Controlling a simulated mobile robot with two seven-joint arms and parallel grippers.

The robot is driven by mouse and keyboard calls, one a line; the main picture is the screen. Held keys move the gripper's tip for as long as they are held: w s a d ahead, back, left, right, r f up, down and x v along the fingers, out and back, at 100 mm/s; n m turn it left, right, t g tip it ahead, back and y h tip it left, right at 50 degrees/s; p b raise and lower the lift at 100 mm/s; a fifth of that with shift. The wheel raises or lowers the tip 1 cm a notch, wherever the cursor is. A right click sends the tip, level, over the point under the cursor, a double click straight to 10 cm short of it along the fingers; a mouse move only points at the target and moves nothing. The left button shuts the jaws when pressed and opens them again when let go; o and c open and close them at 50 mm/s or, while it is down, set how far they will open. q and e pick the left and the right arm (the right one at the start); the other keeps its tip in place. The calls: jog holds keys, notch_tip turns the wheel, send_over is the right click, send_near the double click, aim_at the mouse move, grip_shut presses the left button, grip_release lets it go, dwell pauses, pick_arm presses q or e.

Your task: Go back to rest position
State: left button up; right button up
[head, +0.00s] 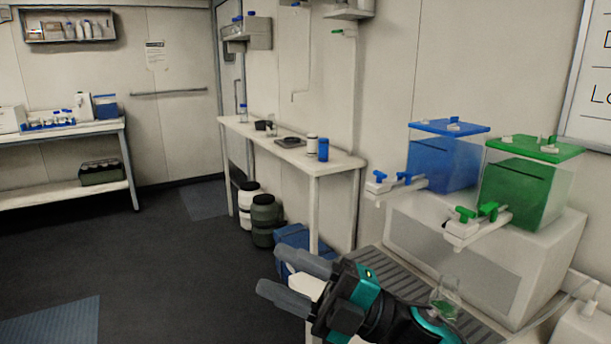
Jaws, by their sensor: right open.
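My right gripper (281,278) shows at the lower middle of the head view. Its two grey fingers point left and stand apart, with nothing between them. It is in front of the grated bench at the right. A small glass flask (446,297) with green content stands on the grating behind my right wrist, apart from the fingers. My left gripper is not in view.
A blue tank (445,160) and a green tank (527,185) with taps sit on a white block (470,250) at the right. A narrow white table (300,158), drums (263,218) and a blue bin (300,238) stand behind. The dark floor at left is clear.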

jog(key=w+d+f+m+t+h, duration=0.1)
jog(key=d+f+m+t+h, duration=0.5)
jog(key=f+m, duration=0.4)
jog(key=w+d+f+m+t+h, duration=0.1)
jog(key=d+f+m+t+h, duration=0.4)
jog(key=f+m+t+h, duration=0.5)
jog(key=s+d+f+m+g+h, duration=0.2)
jog(key=s+d+f+m+g, duration=0.2)
jog(key=s+f, duration=0.3)
jog(key=s+d+f+m+g+h, duration=0.2)
jog(key=s+d+f+m+g, duration=0.2)
jog(key=s+f, duration=0.3)
jog(key=shift+s+d+f+m+h, duration=0.3)
jog(key=shift+d+f+m+h, duration=0.15)
jog(key=shift+f+m, duration=0.3)
